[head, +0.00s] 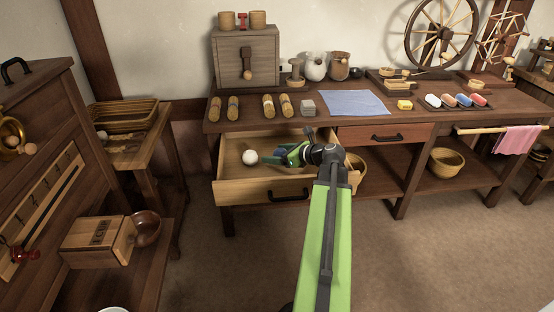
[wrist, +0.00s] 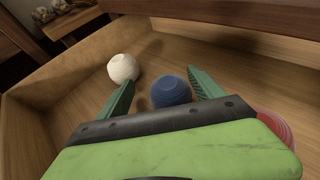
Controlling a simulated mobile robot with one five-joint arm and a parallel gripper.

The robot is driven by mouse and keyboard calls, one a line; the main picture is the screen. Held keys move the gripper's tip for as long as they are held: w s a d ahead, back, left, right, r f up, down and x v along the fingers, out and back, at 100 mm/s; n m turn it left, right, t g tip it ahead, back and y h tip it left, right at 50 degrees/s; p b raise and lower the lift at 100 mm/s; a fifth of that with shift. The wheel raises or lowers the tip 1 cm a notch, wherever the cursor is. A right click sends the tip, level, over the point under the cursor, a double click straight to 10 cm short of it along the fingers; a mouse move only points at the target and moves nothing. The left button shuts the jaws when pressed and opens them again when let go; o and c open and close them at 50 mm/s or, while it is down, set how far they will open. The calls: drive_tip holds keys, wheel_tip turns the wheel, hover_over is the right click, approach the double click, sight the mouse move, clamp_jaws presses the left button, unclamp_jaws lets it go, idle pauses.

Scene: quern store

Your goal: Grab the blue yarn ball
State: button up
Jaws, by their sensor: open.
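The blue yarn ball (wrist: 171,91) lies on the floor of the open drawer (head: 262,193) in the wrist view. My gripper (wrist: 163,92) is open, with its green fingers spread to either side of the ball. The ball is nearer the right finger, and I cannot tell whether they touch. In the head view my gripper (head: 283,154) reaches down into the drawer, and the blue ball is not clearly visible there. A white ball (head: 250,157) lies in the drawer to the left of my gripper; it also shows in the wrist view (wrist: 123,68).
A reddish round thing (wrist: 277,130) shows partly behind my gripper in the wrist view. The drawer walls (wrist: 60,75) surround the balls. The tabletop (head: 370,115) above holds several items, including a blue cloth (head: 345,103). A basket (head: 355,170) stands right of the drawer.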

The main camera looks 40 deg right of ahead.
sight(280, 150)
drive_tip(key=shift+s+d, duration=0.3)
drive_tip(key=shift+d, duration=0.05)
drive_tip(key=c, duration=0.6)
drive_tip(key=shift+s+d, duration=0.15)
drive_tip(key=shift+d, duration=0.05)
drive_tip(key=c, duration=0.8)
drive_tip(key=shift+c, duration=0.2)
drive_tip(key=shift+r, duration=0.15)
wheel_tip(280, 150, up, 4)
drive_tip(key=p, duration=0.4)
drive_tip(key=shift+r, duration=0.1)
drive_tip(key=s+d+r+p, duration=0.2)
drive_tip(key=d, duration=0.1)
drive_tip(key=s+d+r+p, duration=0.4)
drive_tip(key=d+p, duration=0.1)
drive_tip(key=shift+s+d+r, duration=0.25)
drive_tip(key=shift+s+d, duration=0.05)
drive_tip(key=shift+s, duration=0.1)
drive_tip(key=shift+s+d, duration=0.2)
drive_tip(key=shift+s, duration=0.05)
